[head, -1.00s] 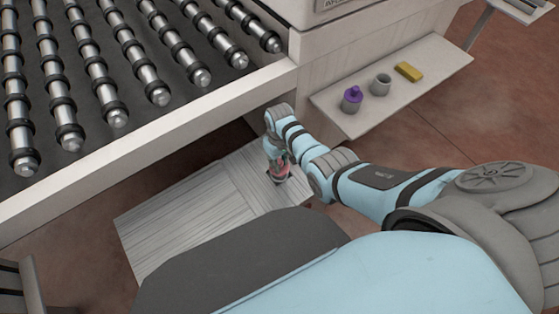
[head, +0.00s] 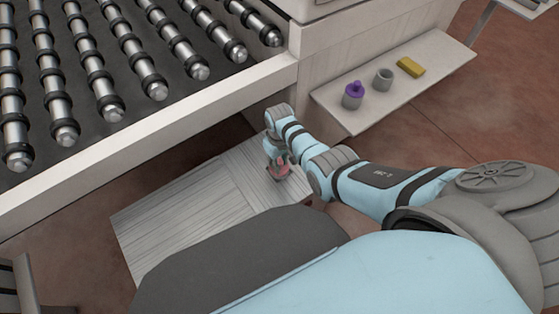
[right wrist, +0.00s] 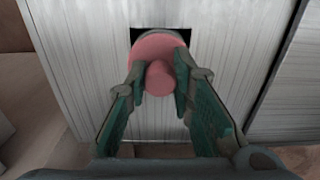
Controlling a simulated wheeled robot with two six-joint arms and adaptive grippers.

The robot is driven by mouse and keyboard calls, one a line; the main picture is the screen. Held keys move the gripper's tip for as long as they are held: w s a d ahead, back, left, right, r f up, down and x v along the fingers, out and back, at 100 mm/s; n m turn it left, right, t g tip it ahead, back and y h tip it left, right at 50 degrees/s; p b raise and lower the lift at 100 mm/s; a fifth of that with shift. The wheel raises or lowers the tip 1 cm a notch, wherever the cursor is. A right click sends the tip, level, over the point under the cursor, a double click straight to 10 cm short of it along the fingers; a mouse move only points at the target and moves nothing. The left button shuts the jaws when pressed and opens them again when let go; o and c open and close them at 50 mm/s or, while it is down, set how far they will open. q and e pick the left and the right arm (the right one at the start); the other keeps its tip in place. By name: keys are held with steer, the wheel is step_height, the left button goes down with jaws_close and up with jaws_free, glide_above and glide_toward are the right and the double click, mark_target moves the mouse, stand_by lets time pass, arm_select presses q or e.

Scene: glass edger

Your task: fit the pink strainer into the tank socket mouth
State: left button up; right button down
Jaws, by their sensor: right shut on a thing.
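My right gripper (head: 279,164) is shut on the pink strainer (right wrist: 153,49), holding it by its round knob between both fingers in the right wrist view. The strainer's pink disc faces the wrist camera. In the head view the strainer (head: 283,171) shows as a small pink patch at the top of the pale, streaked tank (head: 187,218). Behind the disc is a dark square opening (right wrist: 138,36) in the tank, with part of a grey rim showing. The disc hides most of the socket mouth, so I cannot tell how far in the strainer is. My left gripper is not in view.
A machine bed with black-ringed rollers (head: 112,106) overhangs the tank at the upper left. A pale shelf (head: 420,85) at the right holds a grey pot with a purple top (head: 353,95), a grey cup (head: 383,79) and a yellow block (head: 411,67).

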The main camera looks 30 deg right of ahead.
steer(key=shift+f+b, duration=0.7)
steer(key=shift+f, duration=0.2)
steer(key=c, duration=1.3)
jaws_free()
steer(key=shift+r, duration=0.15)
step_height(320, 180, up, 12)
steer(key=shift+f, duration=0.1)
